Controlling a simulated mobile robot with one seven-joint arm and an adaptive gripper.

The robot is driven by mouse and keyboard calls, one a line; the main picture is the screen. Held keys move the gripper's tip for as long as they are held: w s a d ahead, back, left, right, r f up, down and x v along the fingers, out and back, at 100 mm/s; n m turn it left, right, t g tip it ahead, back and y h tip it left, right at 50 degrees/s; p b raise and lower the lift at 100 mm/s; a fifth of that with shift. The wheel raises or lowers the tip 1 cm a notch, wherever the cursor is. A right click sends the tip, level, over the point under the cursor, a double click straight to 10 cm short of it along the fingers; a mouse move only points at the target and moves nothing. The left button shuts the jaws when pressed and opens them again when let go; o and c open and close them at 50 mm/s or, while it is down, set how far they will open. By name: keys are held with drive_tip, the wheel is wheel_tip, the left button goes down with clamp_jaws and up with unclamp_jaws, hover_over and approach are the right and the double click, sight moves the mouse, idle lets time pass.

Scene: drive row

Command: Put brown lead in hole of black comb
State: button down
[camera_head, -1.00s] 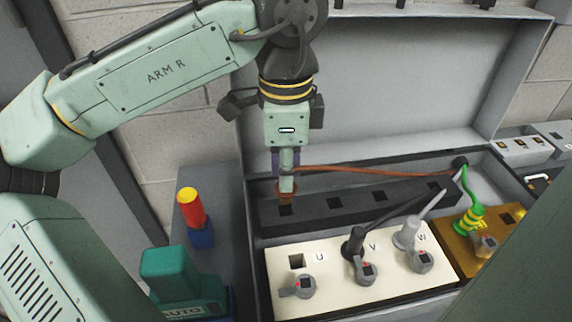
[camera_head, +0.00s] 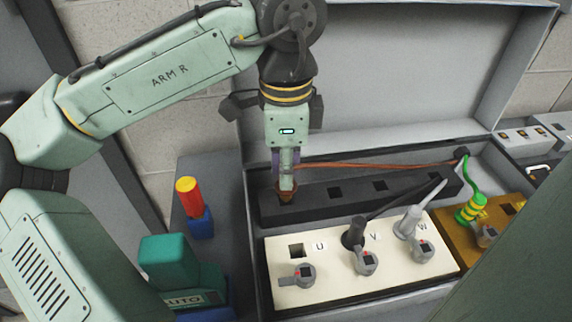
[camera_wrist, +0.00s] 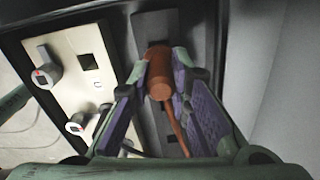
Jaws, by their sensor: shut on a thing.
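The brown lead has a brown plug (camera_head: 288,196) and a thin cable (camera_head: 370,166) running right to the back corner of the case. My gripper (camera_head: 286,182) is shut on the plug, which points down at the left end of the black comb (camera_head: 318,208). The plug covers the comb's leftmost hole, and I cannot tell how deep it sits. Other square holes show empty to its right. In the wrist view the plug (camera_wrist: 160,82) is between the fingers, over the dark comb (camera_wrist: 150,25).
A cream panel (camera_head: 300,254) in front carries an empty square hole by U, a black plug (camera_head: 354,232) and a grey plug (camera_head: 408,222). A green lead (camera_head: 468,208) stands on a brass block at right. A red-yellow cylinder (camera_head: 188,196) stands left; the raised lid is behind.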

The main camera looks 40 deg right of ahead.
drive_tip(key=shift+f, duration=0.25)
drive_tip(key=shift+f+b, duration=0.55)
drive_tip(key=shift+f, duration=0.8)
drive_tip(key=shift+f, duration=0.1)
drive_tip(key=c, duration=1.4)
unclamp_jaws()
